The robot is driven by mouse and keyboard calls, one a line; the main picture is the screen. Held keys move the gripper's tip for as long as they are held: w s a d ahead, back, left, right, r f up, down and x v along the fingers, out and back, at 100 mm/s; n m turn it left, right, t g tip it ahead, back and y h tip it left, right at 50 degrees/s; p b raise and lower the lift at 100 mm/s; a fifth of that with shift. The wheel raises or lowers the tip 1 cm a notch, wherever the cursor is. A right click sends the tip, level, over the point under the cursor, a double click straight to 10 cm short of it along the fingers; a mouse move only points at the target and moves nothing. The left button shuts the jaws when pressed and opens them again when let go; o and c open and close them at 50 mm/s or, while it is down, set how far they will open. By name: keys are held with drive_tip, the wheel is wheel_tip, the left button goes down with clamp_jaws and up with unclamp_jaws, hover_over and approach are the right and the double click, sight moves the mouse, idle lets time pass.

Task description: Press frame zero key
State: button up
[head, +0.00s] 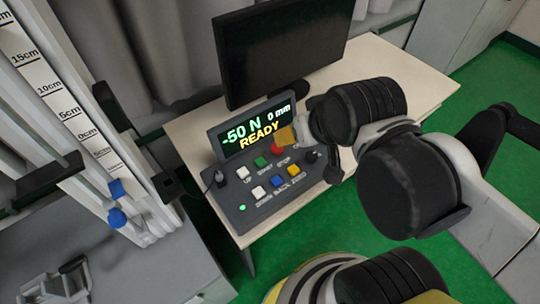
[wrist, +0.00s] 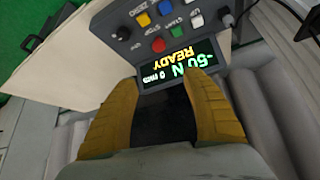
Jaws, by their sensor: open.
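The grey control panel (head: 228,205) stands on the table with its display reading -50 N, 0 mm and READY. The yellow key (head: 295,169) is at the right of its lower row; its small label seems to read ZERO. The yellow key also shows at the top of the wrist view (wrist: 143,20). My gripper (head: 287,135) hovers by the right end of the display, apart from the yellow key. In the wrist view its two yellow-brown fingers (wrist: 162,92) are spread with nothing between them.
Near the yellow key are a blue key (head: 277,181), a red key (head: 277,152), a green key (head: 261,162) and a dark knob (head: 311,156). A black monitor (head: 280,45) stands behind the panel. A scaled tower (head: 60,100) rises at the left.

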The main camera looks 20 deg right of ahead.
clamp_jaws()
idle(1.1)
